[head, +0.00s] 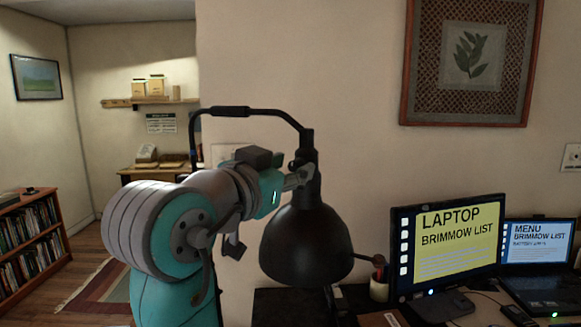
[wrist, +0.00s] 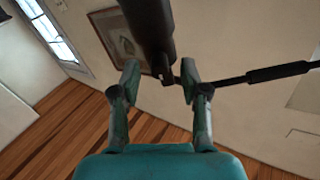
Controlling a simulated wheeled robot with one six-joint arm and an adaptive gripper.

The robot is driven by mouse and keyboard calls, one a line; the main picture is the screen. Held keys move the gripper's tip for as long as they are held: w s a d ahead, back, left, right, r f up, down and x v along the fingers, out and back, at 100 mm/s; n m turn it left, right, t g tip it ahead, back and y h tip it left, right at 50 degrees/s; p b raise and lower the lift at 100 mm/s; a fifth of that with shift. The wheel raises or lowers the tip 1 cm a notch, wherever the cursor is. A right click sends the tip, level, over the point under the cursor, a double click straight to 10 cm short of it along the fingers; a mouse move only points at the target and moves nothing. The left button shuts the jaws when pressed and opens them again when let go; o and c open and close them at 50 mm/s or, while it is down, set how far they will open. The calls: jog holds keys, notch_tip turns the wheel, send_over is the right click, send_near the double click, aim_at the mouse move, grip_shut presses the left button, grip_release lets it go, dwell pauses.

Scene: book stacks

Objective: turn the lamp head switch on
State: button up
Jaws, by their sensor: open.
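The black desk lamp has a domed head (head: 308,245) hanging from a narrow neck and a jointed arm in the head view. In the wrist view its dark neck (wrist: 148,25) comes down from the top. A small dark stub (wrist: 166,76), which may be the switch, sits at the neck's lower end between my fingertips. My gripper (head: 297,178) is at the neck just above the dome, from the left. In the wrist view my gripper (wrist: 159,80) is open, its fingers on either side of the stub. I cannot tell whether they touch it.
A monitor (head: 448,240) and a laptop (head: 538,245) stand on the desk at the right. A pencil cup (head: 379,288) is beside the dome. The lamp's thin arm rod (wrist: 270,76) runs right of my fingers. A bookshelf (head: 30,240) stands far left.

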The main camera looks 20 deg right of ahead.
jog(key=shift+w+d, duration=0.25)
jog(key=shift+d, duration=0.1)
grip_shut()
